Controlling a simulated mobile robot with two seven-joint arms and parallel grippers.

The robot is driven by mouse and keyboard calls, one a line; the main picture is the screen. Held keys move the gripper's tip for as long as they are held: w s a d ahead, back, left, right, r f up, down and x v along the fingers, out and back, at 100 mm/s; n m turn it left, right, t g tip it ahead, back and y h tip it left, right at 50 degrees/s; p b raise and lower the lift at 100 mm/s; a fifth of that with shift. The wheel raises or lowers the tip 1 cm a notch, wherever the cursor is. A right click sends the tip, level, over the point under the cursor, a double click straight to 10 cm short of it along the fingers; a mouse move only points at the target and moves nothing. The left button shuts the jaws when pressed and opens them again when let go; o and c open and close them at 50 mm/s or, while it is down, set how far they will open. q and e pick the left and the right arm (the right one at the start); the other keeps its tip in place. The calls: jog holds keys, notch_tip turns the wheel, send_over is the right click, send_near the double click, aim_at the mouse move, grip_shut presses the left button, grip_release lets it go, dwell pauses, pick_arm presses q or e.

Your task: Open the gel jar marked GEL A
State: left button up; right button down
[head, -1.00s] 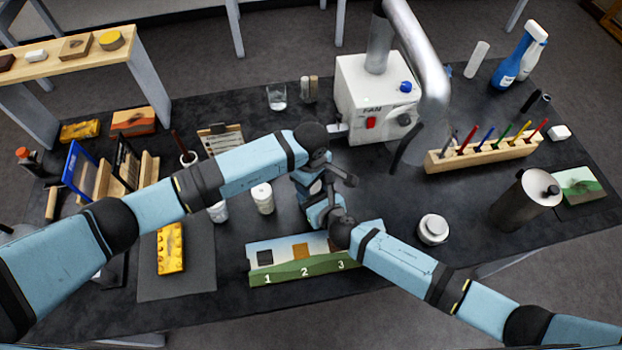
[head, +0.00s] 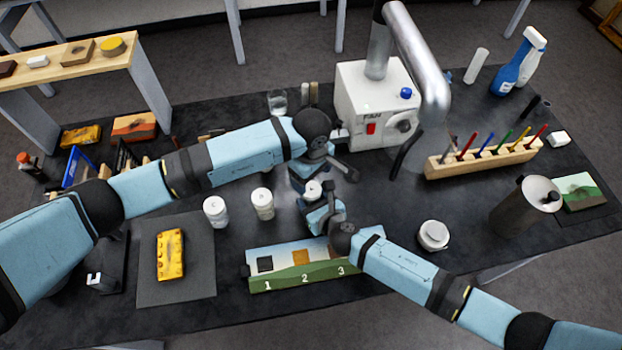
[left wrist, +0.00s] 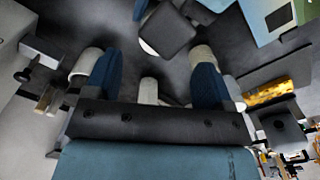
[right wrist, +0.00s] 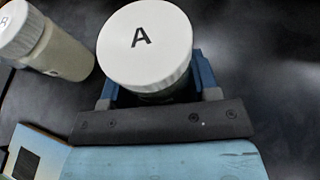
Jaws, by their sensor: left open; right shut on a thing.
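The jar marked A (right wrist: 145,45) has a white ribbed lid with a black "A" and stands upright between the fingers of my right gripper (right wrist: 150,85), which is shut on it. In the head view its white lid (head: 313,188) shows just above the right gripper's blue hand. My left gripper (left wrist: 157,62) is open, with two blue fingers spread apart. In the head view the left hand (head: 306,172) is close beside the jar on its far side. Whether it touches the lid cannot be told. Several white shapes show around its fingers in the left wrist view.
Two white-lidded jars (head: 262,203) (head: 215,211) stand left of the grippers. A numbered panel (head: 305,280) lies in front. The white fan box (head: 372,98) stands behind. A squat white jar (head: 433,235) and a pen rack (head: 485,160) are at the right.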

aim_at(311, 189)
pick_arm(q)
notch_tip(311, 189, up, 2)
jog(key=shift+r+m, duration=0.1)
jog(key=shift+m, duration=0.9)
notch_tip(311, 189, down, 8)
jog(key=shift+r, duration=0.1)
jog(key=c, duration=0.9)
jog(key=n, duration=0.3)
jog(key=shift+c, duration=0.2)
